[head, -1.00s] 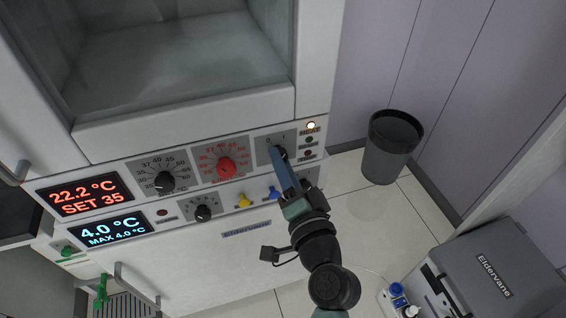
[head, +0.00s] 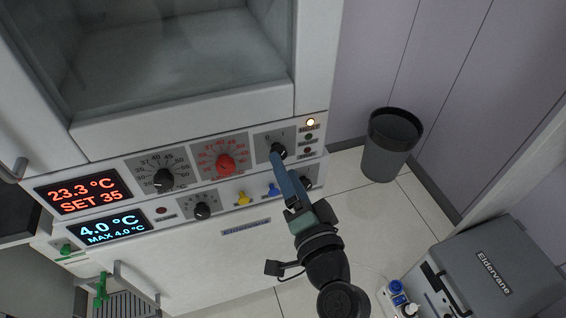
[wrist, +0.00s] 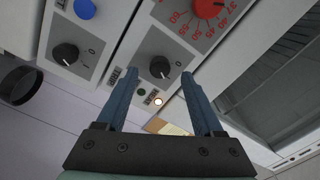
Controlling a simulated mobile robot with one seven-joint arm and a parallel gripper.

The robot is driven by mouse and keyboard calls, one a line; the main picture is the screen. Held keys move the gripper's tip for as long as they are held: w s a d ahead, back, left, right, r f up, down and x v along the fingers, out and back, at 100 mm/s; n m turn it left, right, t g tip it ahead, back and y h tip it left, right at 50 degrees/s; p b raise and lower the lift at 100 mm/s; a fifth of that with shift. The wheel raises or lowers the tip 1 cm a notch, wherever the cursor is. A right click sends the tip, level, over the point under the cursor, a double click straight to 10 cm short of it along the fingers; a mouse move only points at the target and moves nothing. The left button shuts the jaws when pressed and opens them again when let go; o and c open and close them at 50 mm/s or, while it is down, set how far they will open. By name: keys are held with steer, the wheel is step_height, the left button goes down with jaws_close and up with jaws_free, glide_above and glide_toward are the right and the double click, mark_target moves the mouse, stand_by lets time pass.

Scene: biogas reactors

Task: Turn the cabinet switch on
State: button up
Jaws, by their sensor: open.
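The cabinet switch (head: 278,151) is a black knob on a grey plate marked 0 and 1, at the right end of the upper control panel. Its pointer seems to face the 1 side, but the mark is small. The switch (wrist: 160,67) also shows in the wrist view, just beyond the fingertips. My gripper (head: 276,163) is open, its blue fingers pointing at the panel just below the switch in the head view. In the wrist view my gripper (wrist: 160,75) has a fingertip on each side of the knob, with no clear contact.
A lit lamp (head: 310,122) sits above darker lamps right of the switch. A red dial (head: 225,164) and a black dial (head: 163,181) are to its left. A lower panel has a black knob (head: 202,211) and yellow and blue valves. A dark bin (head: 391,146) stands on the floor.

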steer(key=b+v, duration=0.1)
steer(key=v, duration=0.9)
steer(key=w+a+r+n+t+h, duration=0.1)
steer(key=w+a+r+n+t, duration=0.2)
steer(key=r, duration=0.8)
steer(key=w+r+n+t, duration=0.1)
steer(key=w+r+n, duration=0.3)
steer(key=r, duration=0.7)
steer(key=s+a+r+n+t+h, duration=0.1)
steer(key=s+r+t+h, duration=0.2)
steer(key=r, duration=0.8)
steer(key=s+r+n+t+h, duration=0.1)
steer(key=s+r+t+h, duration=0.15)
steer(key=s+r, duration=0.6)
steer(key=w+r+p, duration=0.3)
steer(key=r+p, duration=1.6)
steer(key=r, duration=0.2)
steer(key=shift+r+t+y, duration=0.3)
steer(key=shift+t+y, duration=0.05)
steer(key=shift+y, duration=0.1)
